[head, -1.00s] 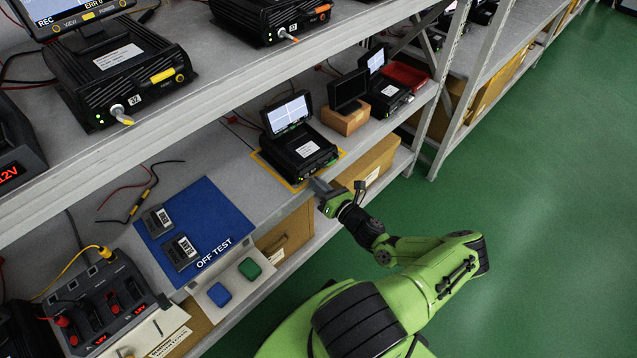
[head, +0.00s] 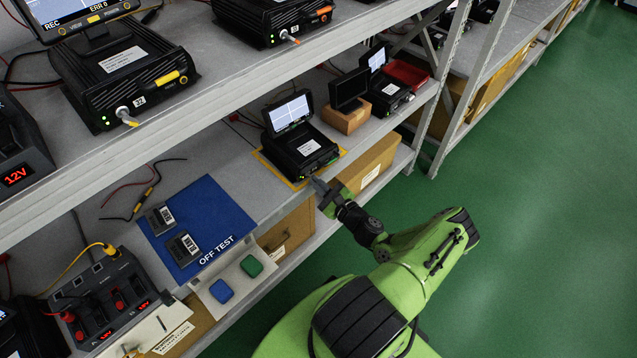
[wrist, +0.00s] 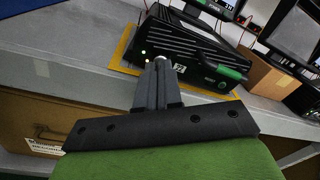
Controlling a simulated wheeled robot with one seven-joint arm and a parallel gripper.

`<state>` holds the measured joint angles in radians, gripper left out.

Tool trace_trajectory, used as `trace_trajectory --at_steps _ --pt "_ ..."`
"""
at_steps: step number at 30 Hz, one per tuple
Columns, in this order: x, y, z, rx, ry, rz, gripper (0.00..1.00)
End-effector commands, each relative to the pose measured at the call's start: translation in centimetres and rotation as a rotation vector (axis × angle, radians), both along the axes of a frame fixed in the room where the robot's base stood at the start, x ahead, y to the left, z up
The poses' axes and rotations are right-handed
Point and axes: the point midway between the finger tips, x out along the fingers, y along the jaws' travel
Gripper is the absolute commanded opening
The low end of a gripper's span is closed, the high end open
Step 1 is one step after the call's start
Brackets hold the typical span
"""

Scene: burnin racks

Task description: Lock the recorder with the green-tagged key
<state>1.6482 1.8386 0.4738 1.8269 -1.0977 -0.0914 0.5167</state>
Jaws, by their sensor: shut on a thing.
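The recorder (head: 303,148), a black finned box with a raised lit screen (head: 290,112), stands on a yellow-outlined spot on the lower shelf. Its front (wrist: 190,62) shows in the wrist view, with small indicator lights at left, a label and a green piece (wrist: 228,72) at right. My gripper (head: 317,184) is at the left part of that front. In the wrist view its fingers (wrist: 160,72) are shut and point at a small pale round part, seemingly the lock. The key is hidden between the fingers, its green tag not distinguishable. I cannot tell whether the key is in the lock.
A cardboard box (head: 346,118) bearing a dark monitor stands right of the recorder, with another recorder (head: 388,95) beyond. A blue OFF TEST mat (head: 205,215) lies at left. The green floor at right is clear.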

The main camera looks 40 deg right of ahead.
Motion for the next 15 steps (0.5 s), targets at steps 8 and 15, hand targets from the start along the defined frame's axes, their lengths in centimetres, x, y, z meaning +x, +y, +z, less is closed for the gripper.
trace_trajectory --at_steps 8,15 --pt "-0.03 0.05 -0.13 -0.160 0.012 0.000 0.00" --pt "-0.03 0.07 -0.16 -0.228 0.015 0.000 0.00"
